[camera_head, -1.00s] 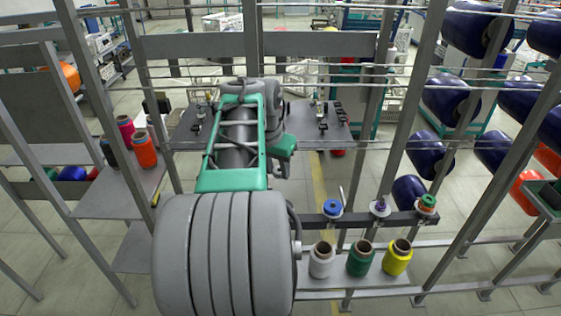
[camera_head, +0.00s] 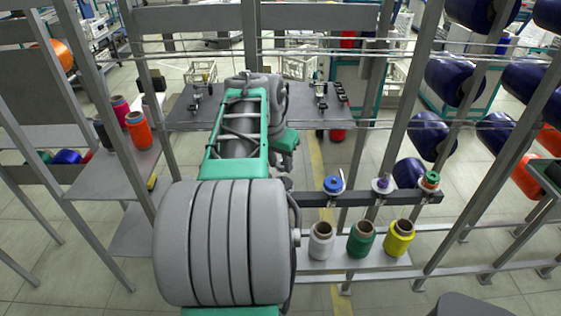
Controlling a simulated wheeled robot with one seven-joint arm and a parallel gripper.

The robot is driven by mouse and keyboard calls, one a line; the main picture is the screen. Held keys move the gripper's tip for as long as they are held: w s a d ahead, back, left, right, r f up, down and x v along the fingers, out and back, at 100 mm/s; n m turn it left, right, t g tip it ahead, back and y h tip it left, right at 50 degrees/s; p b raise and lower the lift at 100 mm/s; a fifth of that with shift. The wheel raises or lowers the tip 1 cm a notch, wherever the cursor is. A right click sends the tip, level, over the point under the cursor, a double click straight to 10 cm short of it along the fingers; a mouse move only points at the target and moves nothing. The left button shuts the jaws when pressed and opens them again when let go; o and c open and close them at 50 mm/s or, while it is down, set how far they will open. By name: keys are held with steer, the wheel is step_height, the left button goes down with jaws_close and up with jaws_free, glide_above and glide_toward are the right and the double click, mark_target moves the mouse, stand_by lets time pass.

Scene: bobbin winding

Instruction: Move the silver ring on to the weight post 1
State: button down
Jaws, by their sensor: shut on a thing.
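My arm reaches forward over a grey table (camera_head: 225,122) in the middle of the view. My gripper is hidden behind the arm's own links, so neither its jaws nor anything in them can be seen. I cannot make out the silver ring. Small dark stands with upright parts stand on the table, one left of the arm (camera_head: 196,98) and one right of it (camera_head: 321,96). They are too small to tell which, if any, is weight post 1.
A dark rail at the right carries a blue spool (camera_head: 333,185), a purple spool (camera_head: 383,182) and a green-red spool (camera_head: 430,180). White (camera_head: 321,241), green (camera_head: 361,240) and yellow (camera_head: 399,238) bobbins stand below. Grey frame uprights flank my arm; coloured spools stand on a left shelf (camera_head: 112,177).

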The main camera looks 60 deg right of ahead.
steer(key=shift+a, duration=0.1)
stand_by(0.3)
steer(key=shift+f+b, duration=2.3)
steer(key=shift+f, duration=0.5)
steer(key=c, duration=0.9)
jaws_free()
steer(key=shift+r, duration=0.15)
steer(key=v, duration=0.7)
steer(key=shift+r, duration=0.3)
steer(key=shift+w+a, duration=0.1)
steer(key=shift+a, duration=0.05)
